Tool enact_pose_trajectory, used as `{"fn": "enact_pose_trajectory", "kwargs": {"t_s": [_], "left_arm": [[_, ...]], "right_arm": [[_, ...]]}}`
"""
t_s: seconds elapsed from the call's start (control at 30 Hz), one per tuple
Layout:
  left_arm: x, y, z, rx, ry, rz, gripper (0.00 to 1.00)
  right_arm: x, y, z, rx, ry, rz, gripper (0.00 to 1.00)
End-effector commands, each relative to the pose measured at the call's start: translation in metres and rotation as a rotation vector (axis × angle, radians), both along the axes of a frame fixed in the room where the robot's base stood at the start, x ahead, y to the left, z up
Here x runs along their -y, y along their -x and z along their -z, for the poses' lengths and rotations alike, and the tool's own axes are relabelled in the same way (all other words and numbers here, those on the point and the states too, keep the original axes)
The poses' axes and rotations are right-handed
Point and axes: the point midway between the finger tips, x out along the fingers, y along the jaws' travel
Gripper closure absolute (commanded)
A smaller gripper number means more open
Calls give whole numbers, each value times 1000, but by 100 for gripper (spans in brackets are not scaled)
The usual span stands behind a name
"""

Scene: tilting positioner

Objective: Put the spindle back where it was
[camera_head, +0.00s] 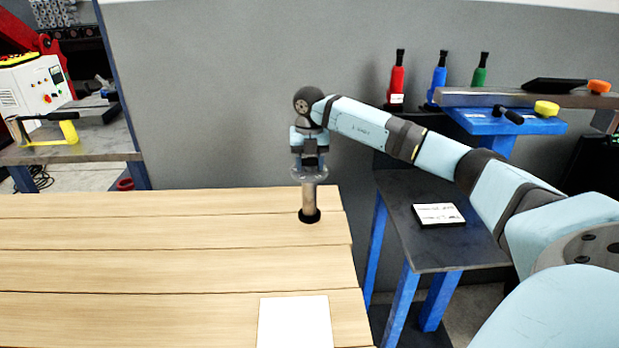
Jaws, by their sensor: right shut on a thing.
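The spindle (309,199) is a grey-brown upright cylinder with a dark round base, near the far right corner of the wooden table (150,270). Its base appears to be at the tabletop; whether it rests on it or hangs just above, I cannot tell. My right gripper (309,174) points down over the spindle and is shut on its upper end, which the gripper partly hides. My left gripper is not in this view.
A white sheet (295,322) lies at the table's front right. A dark side table with blue legs (452,250) stands to the right, bearing a white-faced pad (438,214). Red (397,82), blue (439,80) and green (480,74) bottle-like tools stand behind. The table's left is clear.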

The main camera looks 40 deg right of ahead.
Motion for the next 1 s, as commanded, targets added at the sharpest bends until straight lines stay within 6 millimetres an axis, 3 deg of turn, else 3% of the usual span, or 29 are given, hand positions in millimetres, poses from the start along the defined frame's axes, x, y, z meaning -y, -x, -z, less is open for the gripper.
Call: {"fn": "enact_pose_trajectory", "kwargs": {"t_s": [0.17, 0.4, 0.8, 0.83, 0.93, 1.0], "left_arm": [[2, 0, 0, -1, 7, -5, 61], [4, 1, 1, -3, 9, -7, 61], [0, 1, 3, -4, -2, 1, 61], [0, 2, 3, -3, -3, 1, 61], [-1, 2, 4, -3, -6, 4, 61], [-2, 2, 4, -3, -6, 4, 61]], "right_arm": [[0, 0, 9, 1, -1, 0, 100], [-1, 0, 40, 1, -1, 0, 100], [0, 0, 46, 2, -1, 0, 100], [0, 0, 47, 0, 0, 0, 49], [0, 0, 47, 0, 0, 0, 28], [0, 0, 47, 0, 0, 0, 28]]}}
